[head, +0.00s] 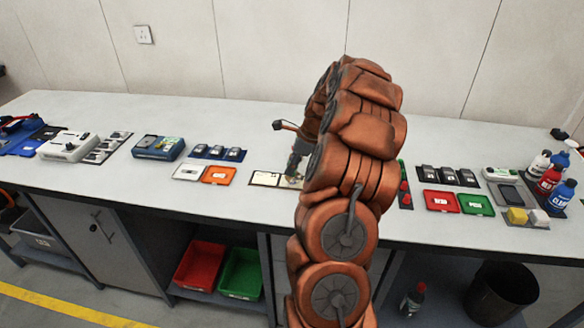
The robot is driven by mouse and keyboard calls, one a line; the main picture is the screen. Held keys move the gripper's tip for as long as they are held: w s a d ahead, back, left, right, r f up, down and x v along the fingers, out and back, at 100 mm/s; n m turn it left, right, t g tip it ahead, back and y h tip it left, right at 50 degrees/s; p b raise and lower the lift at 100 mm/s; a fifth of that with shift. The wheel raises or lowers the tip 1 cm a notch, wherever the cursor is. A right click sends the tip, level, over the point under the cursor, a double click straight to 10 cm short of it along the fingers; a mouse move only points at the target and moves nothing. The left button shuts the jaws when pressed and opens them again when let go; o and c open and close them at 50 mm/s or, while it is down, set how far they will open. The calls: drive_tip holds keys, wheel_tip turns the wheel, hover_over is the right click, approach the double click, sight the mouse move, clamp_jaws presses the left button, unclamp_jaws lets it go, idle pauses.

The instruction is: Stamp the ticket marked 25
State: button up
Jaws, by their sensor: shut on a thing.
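My gripper (293,172) points down at the middle of the bench, just left of my arm. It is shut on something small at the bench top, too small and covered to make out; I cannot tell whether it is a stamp. A pale ticket-like card (265,178) lies in a dark frame just left of the gripper. A second pale patch shows under the fingers, partly covered. No number can be read on either, so I cannot tell which is marked 25.
Left of the cards are an orange tray (218,175), a white tray (187,172) and several dark blocks on a blue mat (241,157). Right of my arm are a red tray (441,201), a green tray (477,205) and bottles (549,181). My arm hides the bench's middle right.

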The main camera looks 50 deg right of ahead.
drive_tip(key=shift+r+p, duration=0.95)
drive_tip(key=shift+r, duration=1.5)
